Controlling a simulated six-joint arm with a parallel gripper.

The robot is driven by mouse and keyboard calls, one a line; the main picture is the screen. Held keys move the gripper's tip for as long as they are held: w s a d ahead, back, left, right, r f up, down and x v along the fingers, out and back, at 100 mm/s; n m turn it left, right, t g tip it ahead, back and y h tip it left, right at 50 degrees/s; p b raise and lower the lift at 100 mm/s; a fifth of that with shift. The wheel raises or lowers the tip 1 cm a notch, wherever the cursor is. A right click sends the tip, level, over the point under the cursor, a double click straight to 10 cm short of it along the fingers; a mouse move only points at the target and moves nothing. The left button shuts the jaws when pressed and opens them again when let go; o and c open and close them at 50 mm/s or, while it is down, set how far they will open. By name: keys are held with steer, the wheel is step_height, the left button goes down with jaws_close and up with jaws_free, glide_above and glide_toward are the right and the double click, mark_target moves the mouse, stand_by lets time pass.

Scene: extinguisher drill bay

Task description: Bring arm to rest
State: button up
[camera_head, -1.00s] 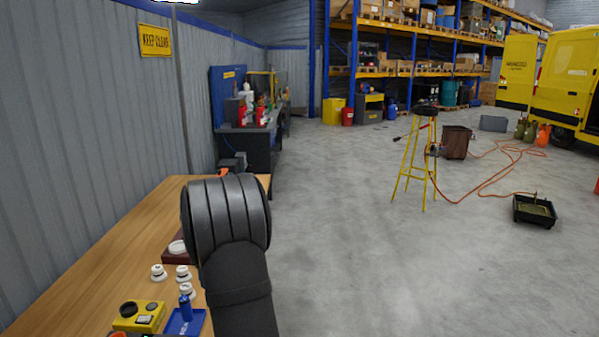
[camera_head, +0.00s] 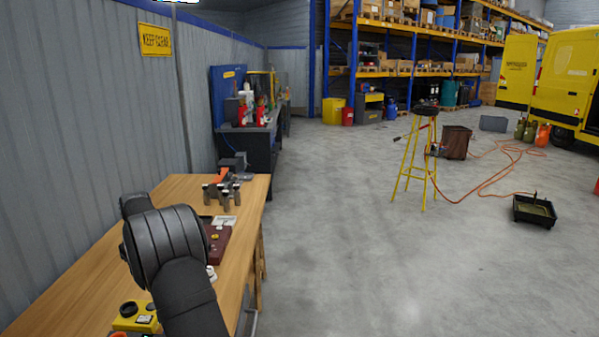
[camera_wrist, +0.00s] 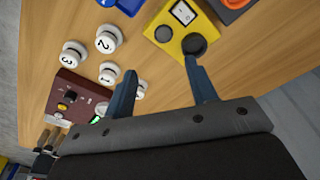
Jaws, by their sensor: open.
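My gripper (camera_wrist: 160,82) shows in the wrist view with its two blue fingers apart and nothing between them. It hangs above the wooden table (camera_wrist: 205,92). One fingertip overlaps the yellow box (camera_wrist: 178,36) with its dark round knob; I cannot tell whether they touch. The other finger is near several white numbered knobs (camera_wrist: 107,39). The yellow box shows just left of my arm there (camera_head: 128,318).
A dark red box (camera_head: 218,240) sits right of my arm; it also shows in the wrist view (camera_wrist: 84,92). Grey metal pieces (camera_head: 226,192) stand behind it. A blue item (camera_wrist: 125,4) and an orange-and-grey one (camera_wrist: 238,5) lie at the wrist view's top.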

steer(key=a+f, duration=0.2)
steer(key=s+a+f, duration=0.1)
steer(key=a+f, duration=0.1)
steer(key=a, duration=0.1)
steer(key=a+f, duration=0.2)
steer(key=a, duration=0.1)
steer(key=shift+s+a+f, duration=0.15)
steer(key=shift+s+a, duration=0.1)
steer(key=shift+s, duration=0.1)
steer(key=shift+f, duration=0.7)
steer(key=shift+o, duration=0.2)
steer(key=o, duration=1)
steer(key=s+d+r+m, duration=0.4)
steer(key=s+d+r, duration=0.3)
steer(key=s+r, duration=0.4)
steer(key=s+d+r+m, duration=0.4)
steer(key=s+d+r, duration=0.2)
steer(key=s+r, duration=0.5)
steer(key=s+d+r+m, duration=0.3)
steer(key=s+d+r, duration=0.1)
steer(key=s+d, duration=0.25)
steer(key=shift+g, duration=0.4)
steer(key=f, duration=0.6)
steer(key=a+f, duration=0.1)
steer(key=f, duration=0.2)
steer(key=shift+f, duration=0.4)
